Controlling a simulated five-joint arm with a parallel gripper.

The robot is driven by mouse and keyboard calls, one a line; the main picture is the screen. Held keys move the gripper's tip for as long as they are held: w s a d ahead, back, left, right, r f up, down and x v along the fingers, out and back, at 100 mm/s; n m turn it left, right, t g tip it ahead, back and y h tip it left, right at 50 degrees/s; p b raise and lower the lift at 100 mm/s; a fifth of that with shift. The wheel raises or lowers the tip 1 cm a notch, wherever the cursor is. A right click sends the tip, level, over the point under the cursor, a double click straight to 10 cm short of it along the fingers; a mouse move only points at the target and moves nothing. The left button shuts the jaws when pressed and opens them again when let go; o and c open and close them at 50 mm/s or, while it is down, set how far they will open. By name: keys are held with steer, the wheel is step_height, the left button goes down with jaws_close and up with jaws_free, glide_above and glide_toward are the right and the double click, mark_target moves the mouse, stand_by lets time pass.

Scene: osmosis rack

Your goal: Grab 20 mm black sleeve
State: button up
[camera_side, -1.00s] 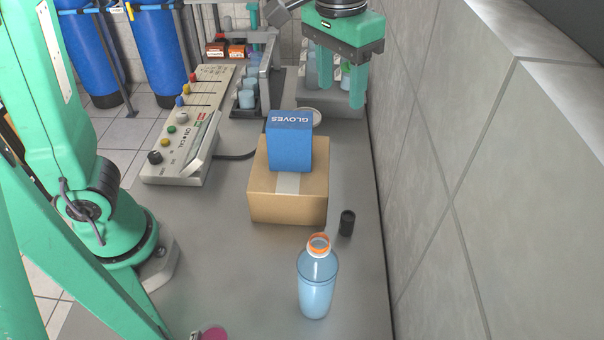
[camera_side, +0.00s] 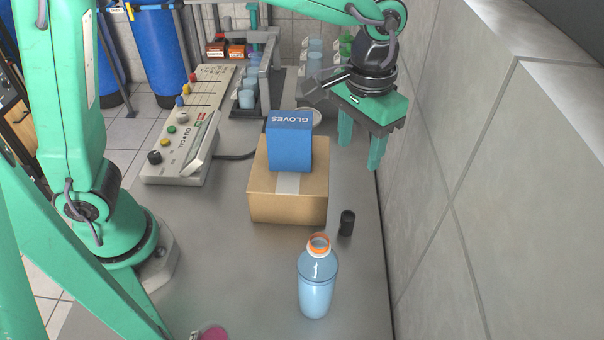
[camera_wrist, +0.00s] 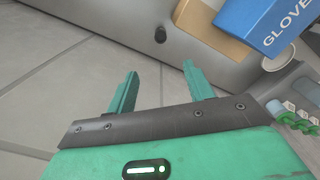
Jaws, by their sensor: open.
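The black sleeve (camera_side: 347,223) is a small dark cylinder. It stands upright on the grey bench, right of the cardboard box and behind the blue bottle in the side view. In the wrist view the sleeve (camera_wrist: 160,34) shows near the top centre, beyond the fingertips. My gripper (camera_side: 360,157) is open and empty, above and behind the sleeve, close to the wall. In the wrist view my gripper (camera_wrist: 160,76) has its two green fingers spread apart, with floor or wall tiles and part of the bench behind them.
A blue gloves box (camera_side: 289,142) sits on a cardboard box (camera_side: 275,204) left of the sleeve. A blue bottle (camera_side: 317,285) with an orange neck ring stands in front. The tiled wall (camera_side: 450,200) bounds the right side. A control panel (camera_side: 180,150) stands at left.

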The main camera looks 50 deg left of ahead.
glide_toward(349, 215)
step_height(349, 215, down, 5)
steer(key=shift+s+f, duration=0.15)
steer(key=shift+f, duration=0.05)
stand_by(0.3)
steer(key=shift+f, duration=2.6)
steer(key=c, duration=1)
